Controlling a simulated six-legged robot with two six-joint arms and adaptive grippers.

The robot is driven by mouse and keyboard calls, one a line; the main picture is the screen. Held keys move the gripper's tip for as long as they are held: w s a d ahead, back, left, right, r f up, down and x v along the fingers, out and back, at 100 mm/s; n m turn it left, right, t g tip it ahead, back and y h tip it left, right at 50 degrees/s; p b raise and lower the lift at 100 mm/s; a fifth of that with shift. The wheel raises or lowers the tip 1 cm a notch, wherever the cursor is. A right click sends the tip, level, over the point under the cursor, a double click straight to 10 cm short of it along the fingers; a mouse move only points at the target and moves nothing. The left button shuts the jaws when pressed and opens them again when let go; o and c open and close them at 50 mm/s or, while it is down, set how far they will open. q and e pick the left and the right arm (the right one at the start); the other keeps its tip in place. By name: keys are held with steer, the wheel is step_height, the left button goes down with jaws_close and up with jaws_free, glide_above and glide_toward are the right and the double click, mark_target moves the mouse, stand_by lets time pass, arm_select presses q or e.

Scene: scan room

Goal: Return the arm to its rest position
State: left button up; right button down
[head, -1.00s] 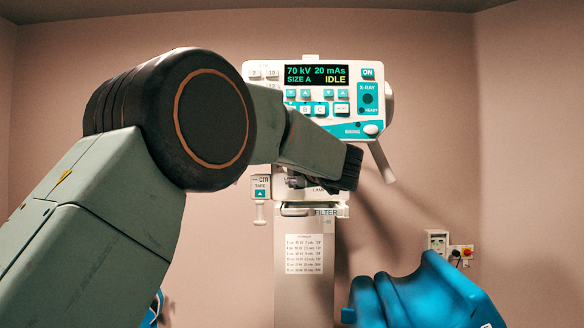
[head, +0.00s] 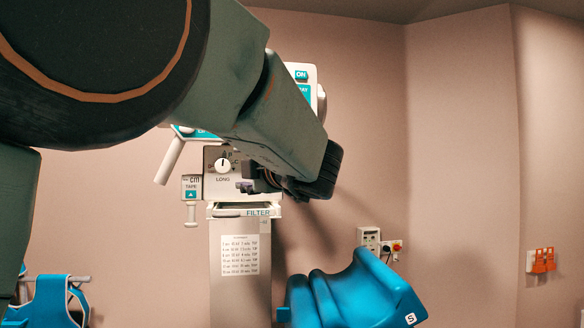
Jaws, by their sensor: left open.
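My left arm comes in from the left and fills the upper left of the head view. Its left gripper (head: 262,183) shows small and dark, in front of the X-ray unit (head: 215,190), near the LONG dial (head: 223,166). Its fingers are open and I see nothing held in them. My right gripper is not in the picture.
Below the dial are the FILTER slot (head: 240,211) and a column with a printed chart (head: 240,255). The tape holder (head: 191,190) hangs at the left. A blue padded item (head: 350,292) stands at lower right, another blue item (head: 50,303) at lower left. Wall sockets (head: 380,244) are behind.

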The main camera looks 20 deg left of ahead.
arm_select(q)
steer(key=shift+s+d+r, duration=0.1)
